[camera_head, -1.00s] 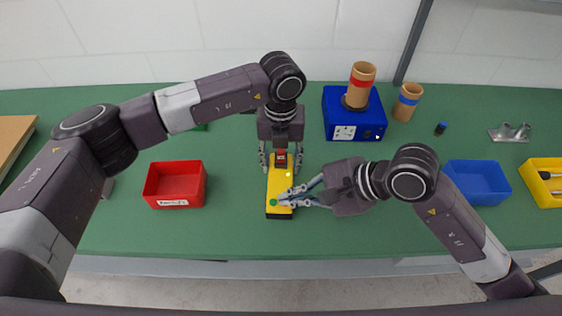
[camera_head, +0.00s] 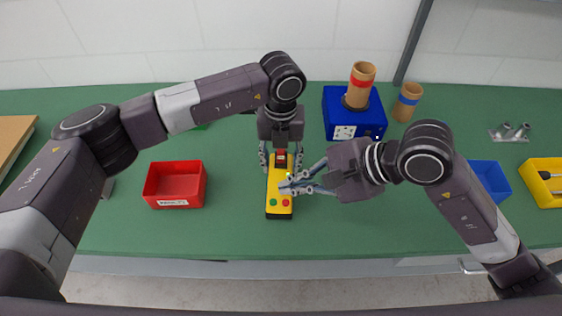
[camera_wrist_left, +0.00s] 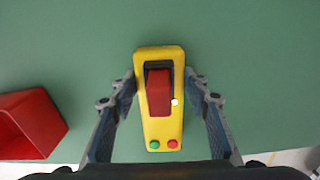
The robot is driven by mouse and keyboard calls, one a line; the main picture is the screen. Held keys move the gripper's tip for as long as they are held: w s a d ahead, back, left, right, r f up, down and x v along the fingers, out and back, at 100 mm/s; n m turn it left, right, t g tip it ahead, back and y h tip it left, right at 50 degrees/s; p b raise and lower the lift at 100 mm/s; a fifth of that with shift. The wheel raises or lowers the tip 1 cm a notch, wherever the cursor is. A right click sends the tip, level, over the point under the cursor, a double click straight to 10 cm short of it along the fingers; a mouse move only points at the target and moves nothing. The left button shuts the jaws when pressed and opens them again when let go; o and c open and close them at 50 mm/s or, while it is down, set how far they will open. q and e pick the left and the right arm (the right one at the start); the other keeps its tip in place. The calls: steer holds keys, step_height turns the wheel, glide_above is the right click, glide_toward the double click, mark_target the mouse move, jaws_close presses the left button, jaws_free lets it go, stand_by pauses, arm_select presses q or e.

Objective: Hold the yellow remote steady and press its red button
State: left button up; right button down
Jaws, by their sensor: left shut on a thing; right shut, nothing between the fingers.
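The yellow remote (camera_head: 272,192) lies on the green table, its long side pointing away from me. It also shows in the left wrist view (camera_wrist_left: 156,126). Its near end has a red button (camera_head: 286,203) and a green button (camera_head: 272,202), both uncovered; a larger red switch (camera_wrist_left: 158,92) sits in its upper half. My left gripper (camera_head: 280,158) is shut on the remote's far part, one finger on each side. My right gripper (camera_head: 284,186) is shut and empty, its tips over or beside the remote's middle, beyond the buttons. I cannot tell whether they touch it.
A red bin (camera_head: 175,184) stands left of the remote. A blue box (camera_head: 345,114) holding a brown cylinder (camera_head: 360,84) stands at the back, beside another brown cylinder (camera_head: 407,101). Blue (camera_head: 491,181) and yellow (camera_head: 543,184) bins are at right. The table in front of the remote is clear.

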arm_select(q)
steer(key=o, duration=1.5)
steer(key=shift+c, duration=0.2)
steer(key=shift+r, duration=0.1)
